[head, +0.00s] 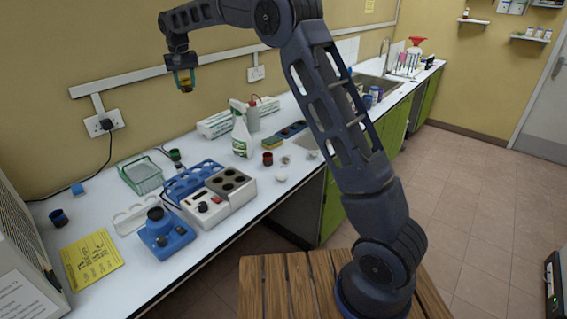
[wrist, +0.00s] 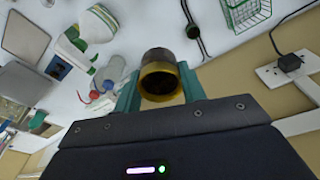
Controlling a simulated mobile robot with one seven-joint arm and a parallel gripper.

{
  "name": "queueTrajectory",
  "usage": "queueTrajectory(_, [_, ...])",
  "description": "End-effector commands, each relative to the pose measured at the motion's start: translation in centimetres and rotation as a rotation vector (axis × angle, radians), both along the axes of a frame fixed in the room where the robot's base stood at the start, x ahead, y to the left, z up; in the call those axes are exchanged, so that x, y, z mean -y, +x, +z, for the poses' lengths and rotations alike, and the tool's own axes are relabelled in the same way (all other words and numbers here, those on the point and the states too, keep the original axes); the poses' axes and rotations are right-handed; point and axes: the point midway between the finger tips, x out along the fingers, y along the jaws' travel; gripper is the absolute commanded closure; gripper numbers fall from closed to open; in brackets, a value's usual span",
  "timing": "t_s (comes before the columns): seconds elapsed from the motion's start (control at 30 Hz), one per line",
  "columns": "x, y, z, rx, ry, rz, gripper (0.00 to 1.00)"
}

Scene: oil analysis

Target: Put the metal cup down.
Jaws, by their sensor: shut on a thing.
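My gripper (head: 180,68) is raised high above the far left part of the white counter, near the wall. It is shut on a small cup with a dark body and a yellow, brass-like rim, which I take to be the metal cup (head: 187,85). In the wrist view the cup (wrist: 160,78) sits between the two teal fingers, its round dark opening toward the camera. What is inside the cup cannot be made out. The cup is clear of the counter (head: 95,205).
Below stand a green wire basket (head: 141,174), a blue rack (head: 192,178), a device with round wells (head: 230,183), a blue device (head: 165,232), a spray bottle (head: 241,135) and a dark red cup (head: 267,158). A yellow sheet (head: 91,261) lies at front left. Small bare counter patches show between them.

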Motion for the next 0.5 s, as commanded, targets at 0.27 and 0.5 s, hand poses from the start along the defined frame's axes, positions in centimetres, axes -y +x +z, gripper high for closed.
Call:
queueTrajectory(0.27, [12.3,2.5,0.0,0.002,0.003,-0.218,0.82])
queueTrajectory(0.5, [22.8,2.6,-0.6,0.001,0.009,-0.408,0.82])
